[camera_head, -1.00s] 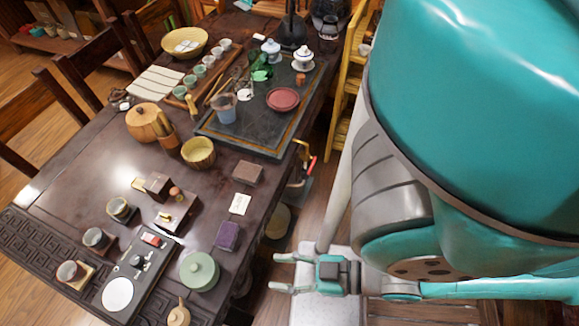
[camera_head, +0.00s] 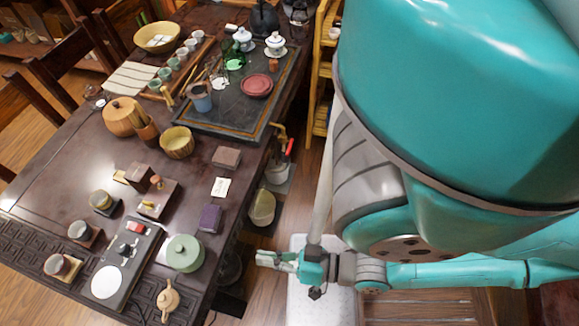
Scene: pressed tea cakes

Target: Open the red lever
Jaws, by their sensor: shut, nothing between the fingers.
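The red lever (camera_head: 290,147) shows as a small red handle on a brass-coloured tap (camera_head: 281,134) beside the right edge of the dark table, near the tea tray's corner. Its exact angle is too small to tell. My gripper (camera_head: 261,258) is teal and grey with pale fingers. It is shut and empty, pointing left toward the table's near right side. It is well below the lever in the picture and apart from it.
A pale bucket (camera_head: 262,207) stands below the tap. A yellow shelf (camera_head: 322,70) stands behind.

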